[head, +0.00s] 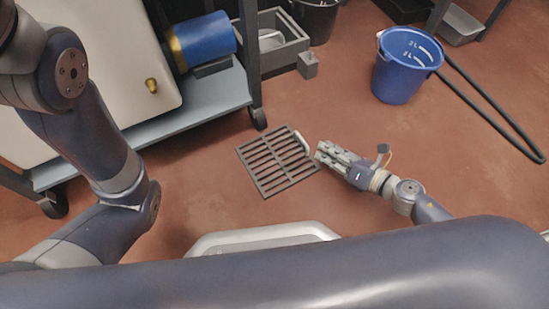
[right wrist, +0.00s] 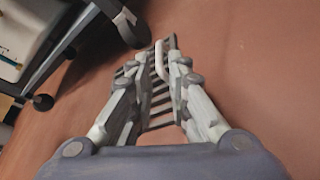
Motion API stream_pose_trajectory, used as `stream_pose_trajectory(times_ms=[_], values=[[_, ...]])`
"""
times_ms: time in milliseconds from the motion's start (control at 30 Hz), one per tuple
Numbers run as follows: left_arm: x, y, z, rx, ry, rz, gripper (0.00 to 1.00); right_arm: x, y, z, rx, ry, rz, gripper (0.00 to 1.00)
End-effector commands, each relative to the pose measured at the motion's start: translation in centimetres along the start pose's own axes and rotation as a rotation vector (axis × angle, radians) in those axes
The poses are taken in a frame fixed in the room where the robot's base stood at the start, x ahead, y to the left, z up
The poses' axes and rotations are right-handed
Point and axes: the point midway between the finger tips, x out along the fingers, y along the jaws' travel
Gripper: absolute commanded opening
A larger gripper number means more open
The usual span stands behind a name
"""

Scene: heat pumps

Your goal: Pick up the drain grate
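The dark slatted drain grate (head: 277,162) appears to lie flat on the red floor. A pale handle (head: 302,142) stands at its right edge. My right gripper (head: 321,153) is low, just right of the grate and pointing at the handle. In the right wrist view its two fingers (right wrist: 162,68) are apart, with the grate (right wrist: 159,103) beyond and between them. The pale handle (right wrist: 160,58) shows between the fingertips; I cannot tell whether either finger touches it. My left arm comes in from the left, but its gripper is out of view.
A wheeled grey cart (head: 190,110) with a blue motor (head: 206,40) stands left of the grate. A grey bin (head: 272,50) is behind it. Floor around the grate is clear.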

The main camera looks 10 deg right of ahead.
Motion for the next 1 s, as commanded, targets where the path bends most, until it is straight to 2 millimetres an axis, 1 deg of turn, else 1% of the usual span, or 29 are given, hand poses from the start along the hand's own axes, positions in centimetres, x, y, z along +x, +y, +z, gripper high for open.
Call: stream_pose_trajectory(times_ms=[33, 200, 467, 700, 800, 900, 1000], values=[[-0.5, 0.1, -0.1, 0.0, -0.001, 0.0, 0.27, 0.9, -0.1, 0.1, -0.004, -0.004, 0.001, 0.17], [-1.0, 0.2, -0.2, 0.0, -0.003, 0.0, 0.27, 3.1, -0.1, 0.1, 0.0, -0.003, 0.001, 0.17], [-1.3, 0.2, -0.3, 0.0, -0.003, 0.0, 0.27, 4.6, 0.0, 0.1, 0.003, -0.003, 0.0, 0.17], [-2.0, 0.4, -0.6, 0.0, -0.003, 0.0, 0.27, 7.8, -0.1, 0.2, 0.003, -0.005, 0.0, 0.17], [-2.2, 0.5, -0.7, 0.0, -0.003, 0.0, 0.27, 8.8, -0.1, 0.2, 0.004, -0.005, -0.001, 0.17], [-2.3, 0.5, -0.7, 0.0, -0.003, 0.001, 0.27, 9.3, 0.0, 0.2, 0.004, -0.004, 0.0, 0.17], [-2.3, 0.5, -0.7, 0.0, -0.003, 0.001, 0.27, 9.4, 0.0, 0.2, 0.005, -0.004, -0.001, 0.17]])
